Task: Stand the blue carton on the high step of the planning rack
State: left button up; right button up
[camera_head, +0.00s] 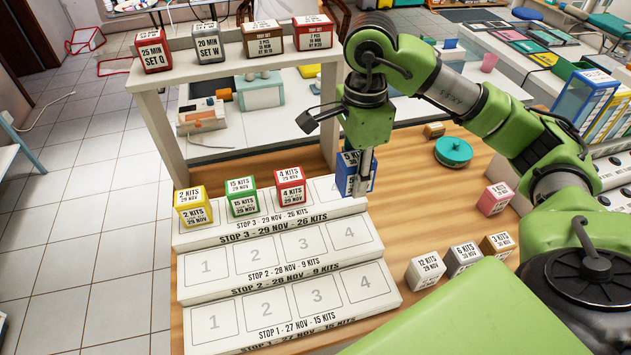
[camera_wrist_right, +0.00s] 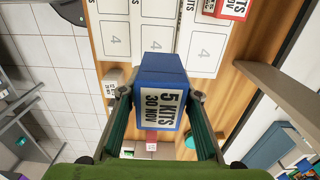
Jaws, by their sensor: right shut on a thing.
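The blue carton (camera_head: 347,176), labelled 5 KITS, is between the fingers of my right gripper (camera_head: 364,172) at the right end of the high step. It looks upright in the head view; I cannot tell whether its base touches the step. In the right wrist view the blue carton (camera_wrist_right: 162,80) sits between both fingertips (camera_wrist_right: 161,96). The white planning rack (camera_head: 262,260) has three steps with numbered places. Its high step carries a yellow carton (camera_head: 192,206), a green carton (camera_head: 242,196) and a red carton (camera_head: 290,187). My left gripper is not in view.
White, grey and brown cartons (camera_head: 425,270) stand right of the rack, with a pink carton (camera_head: 494,198) behind them. A teal round tub (camera_head: 453,151) is farther back. A raised shelf (camera_head: 230,65) with several boxes stands behind the rack. The lower steps are empty.

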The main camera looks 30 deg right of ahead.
jog(key=w+d+f+p, duration=0.1)
jog(key=w+f+p, duration=0.1)
jog(key=w, duration=0.3)
jog(key=p, duration=0.1)
send_over(335, 188)
jog(key=f, duration=0.5)
jog(key=shift+s+a+f, duration=0.1)
jog(key=shift+s+f, duration=0.1)
jog(key=shift+s, duration=0.1)
jog(key=f+p, duration=0.2)
jog(key=f, duration=0.1)
jog(key=shift+w, duration=0.2)
jog(key=shift+f, duration=0.35)
jog(key=shift+f, duration=0.2)
jog(key=o, duration=1.1)
